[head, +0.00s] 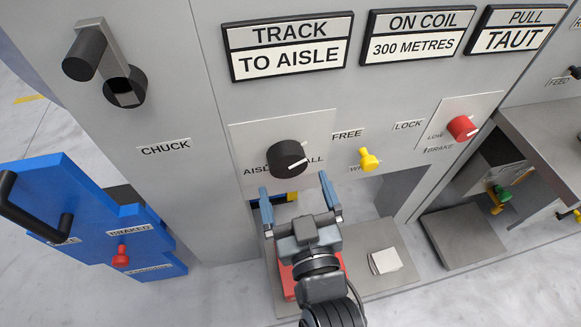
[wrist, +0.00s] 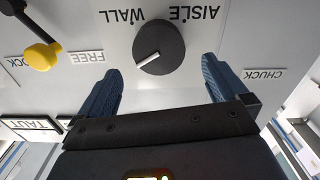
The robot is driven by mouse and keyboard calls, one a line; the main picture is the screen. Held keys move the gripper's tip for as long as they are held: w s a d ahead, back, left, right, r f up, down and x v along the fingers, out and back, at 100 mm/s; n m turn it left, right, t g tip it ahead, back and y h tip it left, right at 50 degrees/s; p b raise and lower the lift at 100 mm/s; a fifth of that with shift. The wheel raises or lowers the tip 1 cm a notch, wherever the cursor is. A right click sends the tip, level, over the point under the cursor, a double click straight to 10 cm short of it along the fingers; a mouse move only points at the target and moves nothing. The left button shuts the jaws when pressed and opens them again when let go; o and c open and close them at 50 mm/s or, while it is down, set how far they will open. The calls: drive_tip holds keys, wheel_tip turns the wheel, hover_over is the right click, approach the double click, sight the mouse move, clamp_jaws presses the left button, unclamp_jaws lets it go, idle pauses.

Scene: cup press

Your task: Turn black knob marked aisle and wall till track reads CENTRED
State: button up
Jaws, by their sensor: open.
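The black knob (head: 287,159) sits on a pale plate on the grey panel, between the AISLE and WALL labels. Its white pointer line slants toward the WALL side. The track display (head: 288,47) above reads TRACK TO AISLE. My gripper (head: 296,196) is open and empty, just below and in front of the knob, with its fingers pointing toward the panel. In the wrist view, upside down, the knob (wrist: 158,47) lies beyond and between the two blue fingertips (wrist: 160,75), apart from them.
A yellow knob (head: 368,159) marked FREE and LOCK is right of the black knob, and a red brake knob (head: 462,128) is further right. A CHUCK crank (head: 97,50) juts out at upper left. A blue cart (head: 95,220) with a black handle stands at left.

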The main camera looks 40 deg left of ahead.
sight(288, 166)
drive_tip(key=shift+b+x, duration=0.75)
drive_tip(key=shift+x, duration=2.25)
drive_tip(key=shift+c, duration=0.4)
drive_tip(key=c, duration=0.9)
